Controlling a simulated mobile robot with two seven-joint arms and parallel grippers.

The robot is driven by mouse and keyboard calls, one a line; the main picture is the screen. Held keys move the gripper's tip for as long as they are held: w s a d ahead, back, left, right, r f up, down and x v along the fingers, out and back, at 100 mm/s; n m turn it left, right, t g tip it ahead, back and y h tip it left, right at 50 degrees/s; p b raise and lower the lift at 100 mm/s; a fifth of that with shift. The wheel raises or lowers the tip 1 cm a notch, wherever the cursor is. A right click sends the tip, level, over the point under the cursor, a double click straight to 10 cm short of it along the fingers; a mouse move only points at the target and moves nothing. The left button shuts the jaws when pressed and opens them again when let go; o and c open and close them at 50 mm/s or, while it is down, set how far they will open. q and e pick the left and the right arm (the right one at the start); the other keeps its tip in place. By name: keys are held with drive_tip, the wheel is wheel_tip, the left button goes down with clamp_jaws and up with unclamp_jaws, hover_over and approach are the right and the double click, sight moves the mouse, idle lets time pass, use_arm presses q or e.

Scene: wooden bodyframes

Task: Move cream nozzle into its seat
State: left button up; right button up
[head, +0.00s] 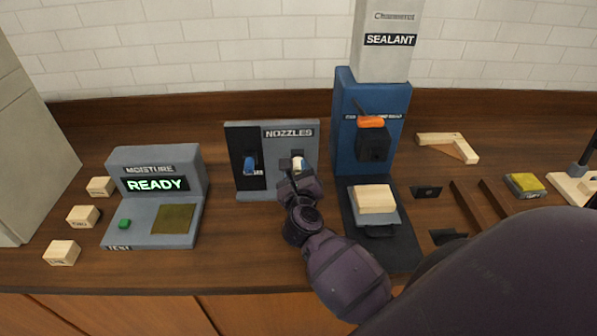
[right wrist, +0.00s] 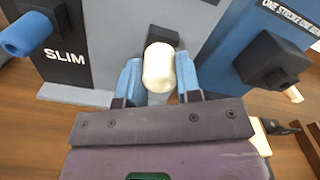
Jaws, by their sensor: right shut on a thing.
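The cream nozzle (head: 298,163) is at the right-hand place of the grey NOZZLES rack (head: 290,140). In the right wrist view the cream nozzle (right wrist: 158,68) is a rounded cylinder between the blue fingers of my right gripper (right wrist: 159,80), in front of a dark block on the grey panel. My right gripper (head: 299,176) is shut on it. I cannot tell whether the nozzle still touches the rack. The blue sealant machine (head: 345,130) has a black block (head: 373,146) below an orange-handled lever (head: 371,121). My left gripper is not in view.
A blue nozzle (head: 249,165) sits in the rack's black left half. The sealant machine's base holds a wooden block (head: 374,197). The moisture tester (head: 155,195) reads READY, with several small wooden blocks (head: 82,216) left of it. Wooden and dark pieces lie to the right.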

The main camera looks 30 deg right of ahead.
drive_tip(key=shift+w+d, duration=0.2)
drive_tip(key=shift+w, duration=0.1)
drive_tip(key=o, duration=1.1)
drive_tip(key=shift+s+a, duration=0.15)
drive_tip(key=shift+s, duration=0.1)
drive_tip(key=b+v, duration=0.1)
drive_tip(key=v, duration=0.9)
drive_tip(key=shift+s, duration=0.1)
